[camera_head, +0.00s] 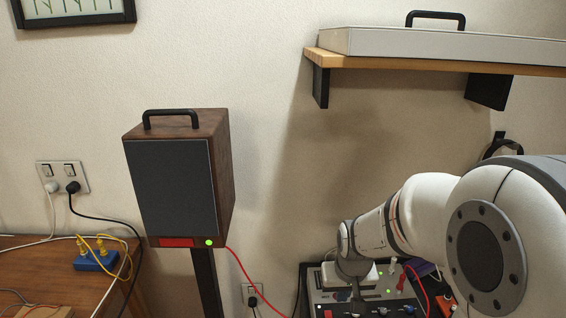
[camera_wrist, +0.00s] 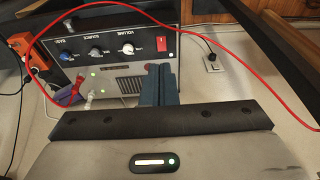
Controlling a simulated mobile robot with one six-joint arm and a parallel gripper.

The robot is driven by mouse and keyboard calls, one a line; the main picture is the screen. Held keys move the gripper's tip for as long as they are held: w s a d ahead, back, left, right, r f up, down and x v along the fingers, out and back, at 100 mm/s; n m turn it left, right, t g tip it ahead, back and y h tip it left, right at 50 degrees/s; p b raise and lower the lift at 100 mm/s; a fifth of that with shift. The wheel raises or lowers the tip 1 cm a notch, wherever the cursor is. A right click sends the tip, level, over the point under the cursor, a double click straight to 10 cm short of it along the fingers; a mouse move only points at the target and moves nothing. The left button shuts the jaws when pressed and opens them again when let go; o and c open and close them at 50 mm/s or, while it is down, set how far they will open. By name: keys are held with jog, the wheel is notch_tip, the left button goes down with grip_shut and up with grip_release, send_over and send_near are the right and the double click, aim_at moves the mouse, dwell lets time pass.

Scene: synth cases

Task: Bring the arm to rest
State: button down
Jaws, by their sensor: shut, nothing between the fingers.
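My arm reaches in from the right in the head view, white with grey joints. Its far end hangs over the amplifier (camera_head: 322,297) at the bottom. My gripper shows in the wrist view as two blue-grey fingers (camera_wrist: 159,84) held together, with nothing between them. The fingers overlap the lower right of the amplifier's front panel (camera_wrist: 118,68) in that view. I cannot tell whether they touch it. The panel has knobs, a red switch (camera_wrist: 162,43) and green lights.
A red cable (camera_wrist: 245,50) loops across the wrist view close to my gripper. A wooden speaker (camera_head: 172,185) stands on a post at left. A wall shelf (camera_head: 430,64) carries a pale case above my arm. A wooden table (camera_head: 30,275) with cables is at lower left.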

jog(key=s+r+p, duration=0.3)
jog(key=s+r, duration=0.9)
jog(key=s, duration=0.2)
jog(key=shift+r, duration=0.25)
jog(key=shift+s+a, duration=0.1)
jog(key=shift+a, duration=0.15)
